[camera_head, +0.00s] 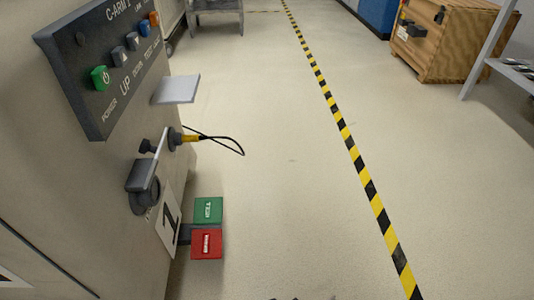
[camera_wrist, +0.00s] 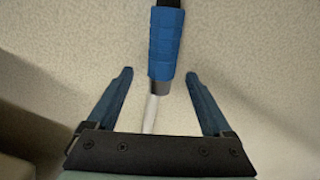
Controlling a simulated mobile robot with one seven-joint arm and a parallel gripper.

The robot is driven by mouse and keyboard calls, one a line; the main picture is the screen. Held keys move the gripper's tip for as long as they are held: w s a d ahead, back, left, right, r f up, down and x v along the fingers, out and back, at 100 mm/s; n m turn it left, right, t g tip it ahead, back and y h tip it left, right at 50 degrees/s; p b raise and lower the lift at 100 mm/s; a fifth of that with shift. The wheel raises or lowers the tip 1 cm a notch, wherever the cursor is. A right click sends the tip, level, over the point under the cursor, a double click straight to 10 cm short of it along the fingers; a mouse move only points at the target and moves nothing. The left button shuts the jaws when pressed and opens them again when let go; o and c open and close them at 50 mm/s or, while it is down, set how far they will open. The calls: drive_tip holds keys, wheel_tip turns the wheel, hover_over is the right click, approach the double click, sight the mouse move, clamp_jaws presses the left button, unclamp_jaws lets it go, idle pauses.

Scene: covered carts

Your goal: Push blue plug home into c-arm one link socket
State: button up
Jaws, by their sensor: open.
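The blue plug (camera_wrist: 166,45) shows in the wrist view, with a ribbed blue body, a grey collar and a pale rod or lead below it. My gripper (camera_wrist: 157,75) is open, one blue finger on each side of the plug's lower end, with visible gaps. The plug's upper end runs out of the frame. In the head view, the unit labelled C-ARM 1 (camera_head: 70,55) is at left. On its side is a dark round socket (camera_head: 145,197) with a grey flap (camera_head: 142,175). I cannot read which socket is the link one. The blue plug is not visible in the head view.
A yellow plug (camera_head: 190,138) with a black cable sits in an upper socket. A grey shelf (camera_head: 176,89) and green (camera_head: 208,210) and red (camera_head: 206,244) blocks stick out from the unit. A wooden crate (camera_head: 440,40) stands at back right. The floor between is clear.

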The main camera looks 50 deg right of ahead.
wheel_tip(320, 180, down, 4)
drive_tip(key=b, duration=0.2)
drive_tip(key=shift+s+r+b, duration=0.15)
drive_tip(key=shift+r+b, duration=0.1)
drive_tip(key=shift+b, duration=0.05)
drive_tip(key=shift+r, duration=0.1)
clamp_jaws()
